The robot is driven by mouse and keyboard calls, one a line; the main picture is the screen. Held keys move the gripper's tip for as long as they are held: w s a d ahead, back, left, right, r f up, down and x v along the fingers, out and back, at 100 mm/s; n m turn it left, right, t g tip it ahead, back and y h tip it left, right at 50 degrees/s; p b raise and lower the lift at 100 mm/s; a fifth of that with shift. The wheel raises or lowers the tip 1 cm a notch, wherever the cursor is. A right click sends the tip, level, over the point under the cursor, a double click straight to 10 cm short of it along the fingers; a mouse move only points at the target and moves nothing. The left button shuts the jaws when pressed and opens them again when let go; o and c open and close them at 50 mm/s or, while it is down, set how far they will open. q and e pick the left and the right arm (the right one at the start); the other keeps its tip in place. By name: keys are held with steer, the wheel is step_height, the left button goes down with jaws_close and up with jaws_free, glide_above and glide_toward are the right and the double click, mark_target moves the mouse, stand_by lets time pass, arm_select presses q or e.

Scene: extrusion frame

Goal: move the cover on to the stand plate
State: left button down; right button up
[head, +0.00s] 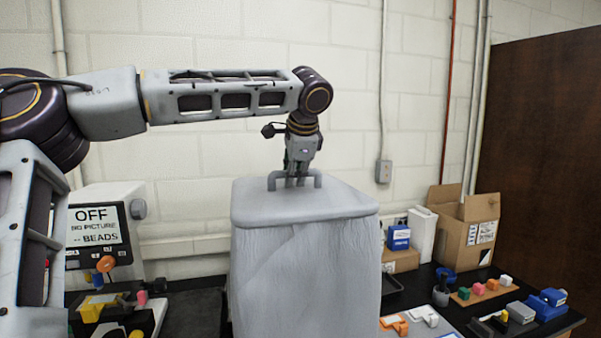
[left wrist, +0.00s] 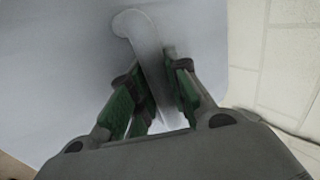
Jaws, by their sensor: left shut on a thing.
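The cover (head: 305,270) is a large light-grey box shape with wrinkled sides and a flat rounded lid. A bar handle (head: 317,180) stands on its top. My left gripper (head: 297,180) comes down from above and is shut on this handle. In the left wrist view the green-padded fingers (left wrist: 158,100) sit on both sides of the pale handle (left wrist: 140,38), with the cover's grey top (left wrist: 60,60) behind. The cover looks upright. Its lower edge is out of view, so I cannot tell what it rests on. I cannot make out the stand plate. My right gripper is not in view.
A machine with an "OFF" sign (head: 97,225) stands left of the cover. To the right, a black table (head: 480,275) holds an open cardboard box (head: 468,230), small coloured blocks (head: 478,289) and blue parts (head: 548,303). A white block wall (head: 230,60) is behind.

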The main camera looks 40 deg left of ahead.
arm_select(q)
steer(key=shift+a+f, duration=0.1)
steer(key=shift+a, duration=0.05)
steer(key=c, duration=1.3)
jaws_free()
steer(key=shift+v, duration=6.05)
steer(key=shift+v, duration=5)
